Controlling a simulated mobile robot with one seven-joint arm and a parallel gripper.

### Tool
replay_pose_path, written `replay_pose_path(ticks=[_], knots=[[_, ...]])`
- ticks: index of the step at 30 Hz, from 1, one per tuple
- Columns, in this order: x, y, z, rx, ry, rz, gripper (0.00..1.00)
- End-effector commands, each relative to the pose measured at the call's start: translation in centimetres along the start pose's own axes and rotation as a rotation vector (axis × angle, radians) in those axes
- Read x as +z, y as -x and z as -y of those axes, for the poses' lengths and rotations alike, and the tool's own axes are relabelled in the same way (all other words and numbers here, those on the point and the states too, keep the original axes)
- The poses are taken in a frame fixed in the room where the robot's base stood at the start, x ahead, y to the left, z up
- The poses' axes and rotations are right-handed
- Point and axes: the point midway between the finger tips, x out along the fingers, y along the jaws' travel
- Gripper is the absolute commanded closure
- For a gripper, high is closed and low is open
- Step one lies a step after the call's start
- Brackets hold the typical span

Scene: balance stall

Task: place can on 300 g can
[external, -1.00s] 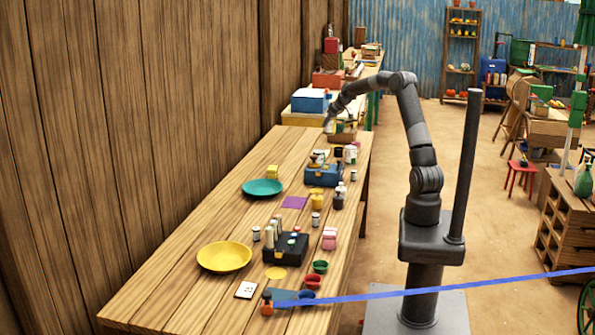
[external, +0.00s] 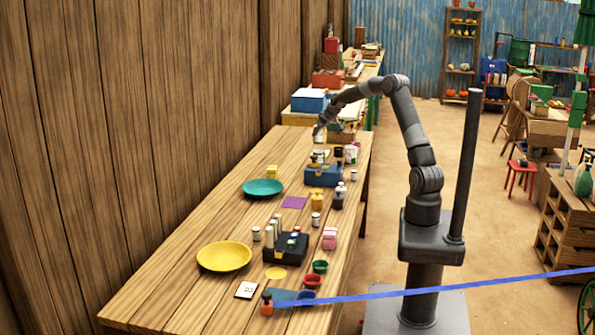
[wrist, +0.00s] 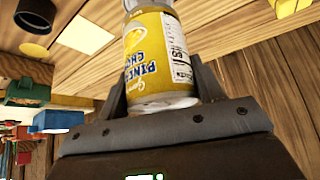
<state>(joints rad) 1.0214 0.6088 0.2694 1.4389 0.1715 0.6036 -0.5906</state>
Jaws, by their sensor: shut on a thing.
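My gripper (external: 318,134) is at the far end of the long wooden table, above the items there. In the wrist view its jaws (wrist: 165,97) are shut on a yellow can (wrist: 155,55) with a pineapple label and a silver rim. The label's print appears upside down in that view. The held can is tiny in the external view. I cannot tell which can is the 300 g can, as no weight mark is readable.
A blue caddy (external: 322,176) with small containers stands close to my gripper. A teal plate (external: 263,188), a yellow plate (external: 224,256) and a black caddy (external: 287,246) are nearer. Bare table (external: 230,210) lies along the left side.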

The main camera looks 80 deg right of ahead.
Motion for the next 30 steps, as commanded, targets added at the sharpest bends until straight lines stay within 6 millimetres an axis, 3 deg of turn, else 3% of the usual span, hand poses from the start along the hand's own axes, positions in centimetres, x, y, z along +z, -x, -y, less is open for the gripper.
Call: replay_pose_path(ticks=[11,22,23,30], knots=[[1.9,-3.4,0.1,0.001,0.001,-0.001,0.77],[2.2,-3.8,0.1,0.001,0.002,-0.001,0.77],[2.2,-3.8,0.1,0.000,0.001,0.000,0.37],[2.2,-3.8,0.1,0.000,0.001,0.000,0.18]])
